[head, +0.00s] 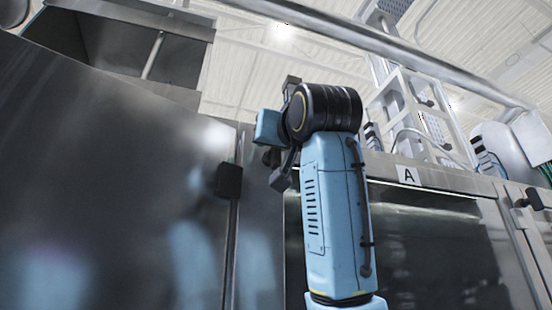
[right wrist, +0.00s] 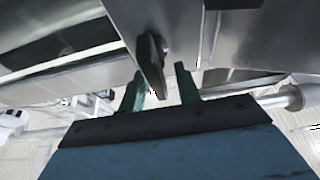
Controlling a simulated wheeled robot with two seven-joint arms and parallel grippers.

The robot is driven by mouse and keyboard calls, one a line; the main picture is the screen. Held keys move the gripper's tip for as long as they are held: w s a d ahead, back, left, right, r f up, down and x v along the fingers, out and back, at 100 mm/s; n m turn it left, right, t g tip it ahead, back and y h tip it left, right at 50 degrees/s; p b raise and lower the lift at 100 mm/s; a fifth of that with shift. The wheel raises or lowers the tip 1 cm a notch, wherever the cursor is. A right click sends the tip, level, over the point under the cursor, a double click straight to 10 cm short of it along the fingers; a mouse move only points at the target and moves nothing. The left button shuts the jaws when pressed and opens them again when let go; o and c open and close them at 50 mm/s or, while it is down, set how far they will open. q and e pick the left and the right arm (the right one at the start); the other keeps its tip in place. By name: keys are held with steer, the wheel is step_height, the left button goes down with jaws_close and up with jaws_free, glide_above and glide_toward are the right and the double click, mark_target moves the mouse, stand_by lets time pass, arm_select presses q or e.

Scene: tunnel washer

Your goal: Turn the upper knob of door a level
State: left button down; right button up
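Door A (head: 440,245), a dark metal panel under a white "A" label (head: 409,175), fills the right half of the head view, partly hidden by my right arm. A black knob (head: 283,178) shows near its upper left corner, just below my right gripper (head: 271,152). In the right wrist view the black elongated knob (right wrist: 151,62) appears in the space between the green fingers of my right gripper (right wrist: 159,70), nearer the left finger. The fingers are apart; contact with the knob cannot be told. My left gripper is not in view.
Another black knob (head: 229,180) is on the left metal panel (head: 110,170). A further black knob (head: 532,198) with a latch stands right of door A. A large pipe (head: 380,48) and a metal frame (head: 405,100) are above. Little free room shows beside my right gripper.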

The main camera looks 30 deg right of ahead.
jaws_close()
